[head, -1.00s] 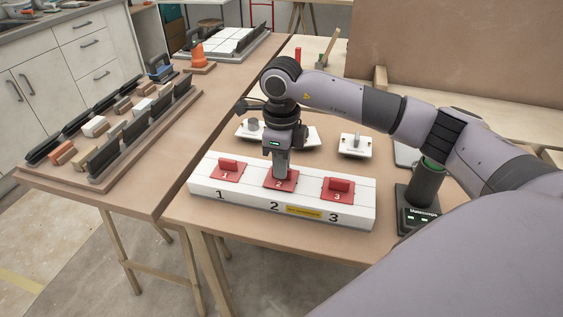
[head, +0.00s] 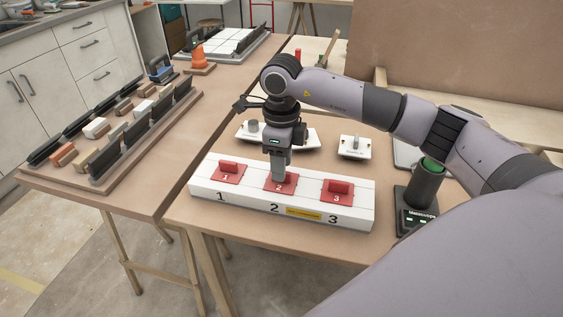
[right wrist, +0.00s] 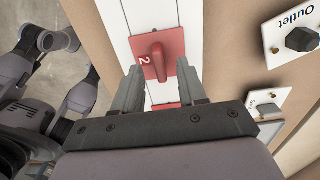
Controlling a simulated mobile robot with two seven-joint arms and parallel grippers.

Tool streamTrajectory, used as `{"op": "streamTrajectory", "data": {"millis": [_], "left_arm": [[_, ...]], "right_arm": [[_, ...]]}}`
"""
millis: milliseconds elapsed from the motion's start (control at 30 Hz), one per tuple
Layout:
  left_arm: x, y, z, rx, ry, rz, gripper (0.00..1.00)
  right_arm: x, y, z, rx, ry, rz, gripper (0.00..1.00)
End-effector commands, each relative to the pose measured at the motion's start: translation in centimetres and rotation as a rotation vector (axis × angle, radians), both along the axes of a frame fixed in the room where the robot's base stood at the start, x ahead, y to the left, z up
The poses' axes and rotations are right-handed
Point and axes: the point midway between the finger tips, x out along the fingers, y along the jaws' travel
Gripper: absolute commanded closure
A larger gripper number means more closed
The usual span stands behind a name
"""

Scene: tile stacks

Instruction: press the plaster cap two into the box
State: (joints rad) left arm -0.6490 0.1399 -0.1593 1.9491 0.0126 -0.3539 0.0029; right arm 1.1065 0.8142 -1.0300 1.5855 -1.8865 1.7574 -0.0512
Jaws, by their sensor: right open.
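The white box (head: 240,200) lies along the front of the table, with red caps numbered 1, 2 and 3 on its top. Cap two (head: 289,184) lies at the middle place, partly hidden by my right gripper (head: 278,179). In the right wrist view, cap two (right wrist: 159,54) shows its raised handle and number, just beyond the fingertips. My right gripper (right wrist: 160,84) is open, its fingers apart and empty over the box. Cap one (head: 228,172) and cap three (head: 338,192) sit either side. How deep cap two sits cannot be told. My left gripper is not in view.
White plates stand behind the box, one with a grey knob (head: 253,127) and one to its right (head: 355,146). A dark device with a green top (head: 424,185) stands right of the box.

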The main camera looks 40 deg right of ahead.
Motion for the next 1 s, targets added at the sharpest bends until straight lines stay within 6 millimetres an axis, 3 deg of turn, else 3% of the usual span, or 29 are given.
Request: {"op": "streamTrajectory", "data": {"millis": [700, 1000], "left_arm": [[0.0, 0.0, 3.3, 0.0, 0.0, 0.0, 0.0], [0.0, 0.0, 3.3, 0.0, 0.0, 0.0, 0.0]], "right_arm": [[0.0, 0.0, 4.6, 0.001, -0.001, 0.0, 0.59], [0.0, 0.0, 4.7, 0.0, 0.0, 0.0, 0.59]]}}
